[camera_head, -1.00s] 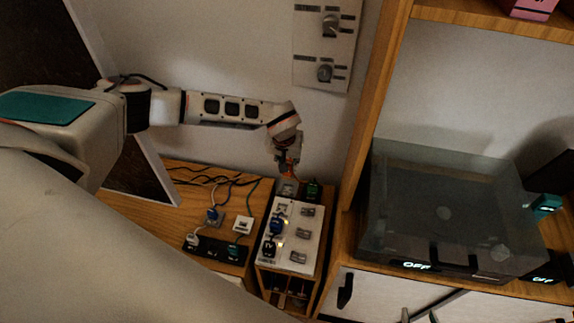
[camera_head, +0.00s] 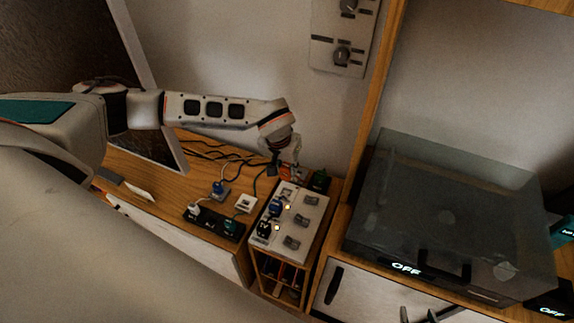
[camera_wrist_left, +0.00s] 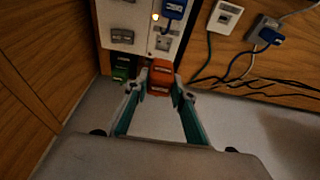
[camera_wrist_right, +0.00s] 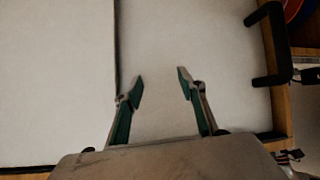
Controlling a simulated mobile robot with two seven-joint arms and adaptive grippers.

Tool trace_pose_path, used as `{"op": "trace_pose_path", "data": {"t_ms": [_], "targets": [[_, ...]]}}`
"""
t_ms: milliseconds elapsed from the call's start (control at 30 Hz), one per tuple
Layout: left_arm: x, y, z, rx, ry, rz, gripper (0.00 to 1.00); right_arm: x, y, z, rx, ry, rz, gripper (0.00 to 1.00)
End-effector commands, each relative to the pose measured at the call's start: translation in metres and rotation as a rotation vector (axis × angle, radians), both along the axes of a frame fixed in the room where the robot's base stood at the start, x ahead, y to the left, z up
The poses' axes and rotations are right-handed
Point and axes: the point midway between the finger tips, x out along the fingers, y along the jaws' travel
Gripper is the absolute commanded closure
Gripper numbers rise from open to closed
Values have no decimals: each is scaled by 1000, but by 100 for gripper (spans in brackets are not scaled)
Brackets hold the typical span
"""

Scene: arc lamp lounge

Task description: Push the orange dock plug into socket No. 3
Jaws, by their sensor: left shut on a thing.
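The orange dock plug (camera_wrist_left: 161,72) is between the fingertips of my left gripper (camera_wrist_left: 160,92), which is shut on it. The plug is at the edge of the pale socket panel (camera_wrist_left: 143,18), close to an empty-looking socket (camera_wrist_left: 163,43). I cannot tell whether it touches the panel. In the head view my left gripper (camera_head: 294,172) is at the far end of the panel (camera_head: 312,222); the plug is hard to make out there. Socket numbers are too small to read. My right gripper (camera_wrist_right: 161,84) is open and empty in its wrist view.
A blue plug (camera_wrist_left: 174,8) and a lit lamp stand on the panel. A green plug (camera_wrist_left: 121,68) is beside it. A black strip (camera_head: 213,223), small adapters and loose cables lie to the left. A dark glass-like box (camera_head: 450,215) stands right.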

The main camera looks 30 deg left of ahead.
Motion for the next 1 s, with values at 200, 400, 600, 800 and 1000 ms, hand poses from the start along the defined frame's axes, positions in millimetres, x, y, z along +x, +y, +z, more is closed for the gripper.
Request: {"op": "trace_pose_path", "data": {"t_ms": [200, 400, 600, 800, 1000], "targets": [[-2, -1, 0, 0, -2, -8, 100, 0, 0, -1, 0, -1, 0, 60], [-2, -1, 0, 0, -2, -8, 100, 0, 0, -1, 0, 0, 0, 60], [-1, -1, 1, 0, -2, -8, 100, -1, 0, -1, -1, 4, 0, 60], [-1, -1, -6, -1, -2, -8, 100, -2, -1, -4, -2, 6, -1, 60], [-2, -1, -24, 0, 0, -8, 100, -4, -1, -15, -2, 12, -1, 60]]}}
